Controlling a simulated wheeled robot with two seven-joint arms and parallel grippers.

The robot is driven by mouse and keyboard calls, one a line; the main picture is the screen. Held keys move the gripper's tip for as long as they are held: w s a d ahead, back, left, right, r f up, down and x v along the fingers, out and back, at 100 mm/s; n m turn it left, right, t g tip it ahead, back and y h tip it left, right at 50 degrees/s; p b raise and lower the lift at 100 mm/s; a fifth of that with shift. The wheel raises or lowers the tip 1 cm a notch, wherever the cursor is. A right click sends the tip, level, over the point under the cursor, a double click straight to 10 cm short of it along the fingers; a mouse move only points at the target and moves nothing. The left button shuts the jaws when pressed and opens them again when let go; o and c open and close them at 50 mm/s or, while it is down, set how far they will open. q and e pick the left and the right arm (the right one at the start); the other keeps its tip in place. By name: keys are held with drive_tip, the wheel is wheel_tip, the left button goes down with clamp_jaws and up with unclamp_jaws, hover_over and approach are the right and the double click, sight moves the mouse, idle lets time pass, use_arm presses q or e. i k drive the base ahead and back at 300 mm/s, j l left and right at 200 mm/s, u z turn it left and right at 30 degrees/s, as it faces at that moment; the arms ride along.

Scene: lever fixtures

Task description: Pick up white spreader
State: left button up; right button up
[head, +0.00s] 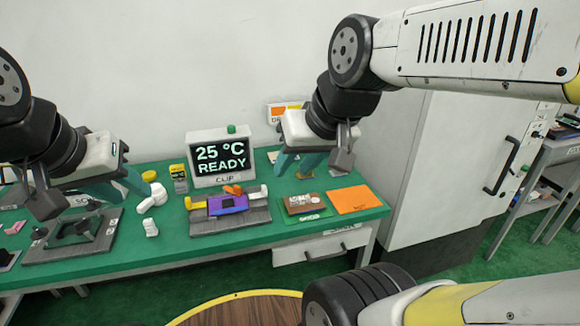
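A white piece (152,197), possibly the white spreader, lies on the green table (245,238) left of the display. A smaller white piece (150,227) stands just in front of it; I cannot tell from their shapes which is the spreader. My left gripper (120,195) is above the table's left part, just left of the white pieces. Its teal fingers look apart, with nothing seen between them. My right gripper (297,170) is above the back right of the table, right of the display. Its teal fingers are apart and empty.
A display reading "25 °C READY" (221,157) stands at the back. In front is a grey fixture (231,222) with a purple block and yellow parts. A dark lever fixture (75,238) is at left. A brown block (303,204) and orange sheet (352,199) lie at right.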

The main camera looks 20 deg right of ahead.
sight(150, 227)
drive_tip(key=z, duration=1.05)
drive_tip(key=u, duration=1.75)
drive_tip(key=i+l+u, duration=0.1)
drive_tip(key=l+u, duration=0.45)
drive_tip(key=u, duration=0.15)
drive_tip(key=i+l+u, duration=0.1)
drive_tip(key=l+u, duration=0.2)
